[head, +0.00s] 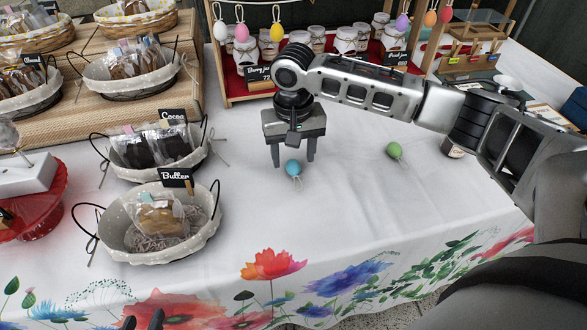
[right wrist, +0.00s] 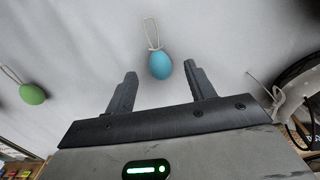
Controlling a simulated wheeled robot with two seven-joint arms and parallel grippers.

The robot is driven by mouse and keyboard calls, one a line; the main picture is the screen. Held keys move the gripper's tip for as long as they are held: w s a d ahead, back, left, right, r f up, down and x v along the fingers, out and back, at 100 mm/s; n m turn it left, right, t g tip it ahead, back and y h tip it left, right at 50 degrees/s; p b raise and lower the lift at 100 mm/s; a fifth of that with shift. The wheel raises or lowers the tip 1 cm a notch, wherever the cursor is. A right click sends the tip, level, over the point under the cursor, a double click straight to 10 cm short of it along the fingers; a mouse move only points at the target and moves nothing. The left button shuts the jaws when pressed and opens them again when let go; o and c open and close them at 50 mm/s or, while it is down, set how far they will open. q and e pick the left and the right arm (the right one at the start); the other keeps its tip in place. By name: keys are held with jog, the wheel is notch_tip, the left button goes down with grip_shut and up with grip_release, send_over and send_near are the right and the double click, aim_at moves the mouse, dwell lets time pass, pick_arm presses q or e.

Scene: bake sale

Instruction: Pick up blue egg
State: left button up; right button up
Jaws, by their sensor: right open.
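The blue egg (head: 293,168) lies on the white tablecloth with a thin string loop trailing from it. It also shows in the right wrist view (right wrist: 160,67), centred in the gap between my finger tips, with clear space on both sides. My right gripper (head: 293,163) is open and empty, pointing down over the egg; neither finger visibly touches it. My left gripper (head: 142,322) shows only as two dark finger tips, apart, at the bottom edge of the head view.
A green egg (head: 394,150) with a string lies to the right on the cloth. Baskets of baked goods, including the Butter basket (head: 117,250), stand left. A red display stand (head: 239,88) with jars and hanging eggs is behind. The cloth's front middle is clear.

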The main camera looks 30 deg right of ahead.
aim_at(295, 175)
jog(key=shift+f, duration=1.45)
jog(key=c, duration=1.1)
